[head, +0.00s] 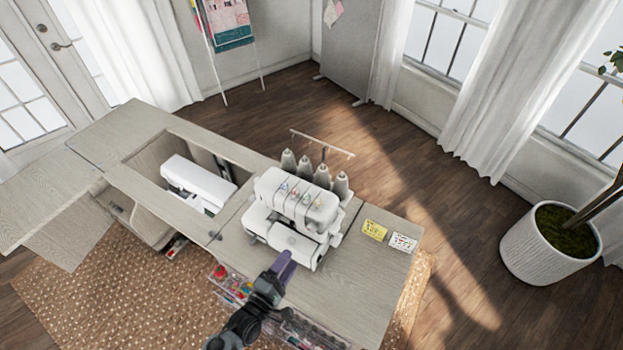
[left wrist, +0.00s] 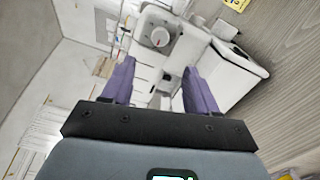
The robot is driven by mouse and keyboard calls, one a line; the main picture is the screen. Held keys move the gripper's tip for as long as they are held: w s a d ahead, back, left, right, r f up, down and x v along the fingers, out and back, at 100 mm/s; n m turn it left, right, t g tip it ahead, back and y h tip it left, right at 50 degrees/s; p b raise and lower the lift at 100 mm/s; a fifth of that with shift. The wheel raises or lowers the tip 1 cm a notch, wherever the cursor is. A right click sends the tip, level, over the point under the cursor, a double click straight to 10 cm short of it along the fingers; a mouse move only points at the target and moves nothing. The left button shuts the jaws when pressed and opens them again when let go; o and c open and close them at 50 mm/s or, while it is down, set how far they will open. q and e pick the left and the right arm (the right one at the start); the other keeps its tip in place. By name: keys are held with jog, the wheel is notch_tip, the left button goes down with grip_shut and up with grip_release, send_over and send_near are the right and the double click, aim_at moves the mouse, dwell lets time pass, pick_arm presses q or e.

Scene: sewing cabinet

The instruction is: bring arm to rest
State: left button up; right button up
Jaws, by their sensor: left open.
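My left gripper (head: 284,266) reaches up from the bottom of the head view, with purple fingers in front of the white serger (head: 297,203) on the cabinet top. In the left wrist view its two purple fingers (left wrist: 158,88) are spread apart with nothing held between them. The serger (left wrist: 157,38) shows beyond and between the fingertips there. I cannot tell whether the fingers touch the serger. My right gripper is in neither view.
The wooden sewing cabinet (head: 365,275) has an opening with a white sewing machine (head: 198,184) sunk in it. Yellow (head: 374,230) and white (head: 403,242) cards lie right of the serger. Open drawers with colourful supplies (head: 232,285) are near my arm. A potted plant (head: 545,250) stands far right.

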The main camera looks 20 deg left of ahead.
pick_arm(q)
jog(key=s+a+r+m+g+y, duration=0.1)
jog(key=s+r+m+g+y, duration=0.15)
jog(key=s+m+g, duration=0.6)
jog(key=s+a+r+m+g+y, duration=0.1)
jog(key=s+r+m+g, duration=0.35)
jog(key=s+m, duration=0.65)
notch_tip(320, 180, up, 15)
jog(key=g+p, duration=0.1)
jog(key=p, duration=1.4)
jog(key=shift+s+f+m+p, duration=0.15)
jog(key=shift+s+m+p, duration=0.2)
jog(key=shift+s+m, duration=0.1)
jog(key=shift+a+h, duration=0.1)
jog(key=shift+h, duration=0.15)
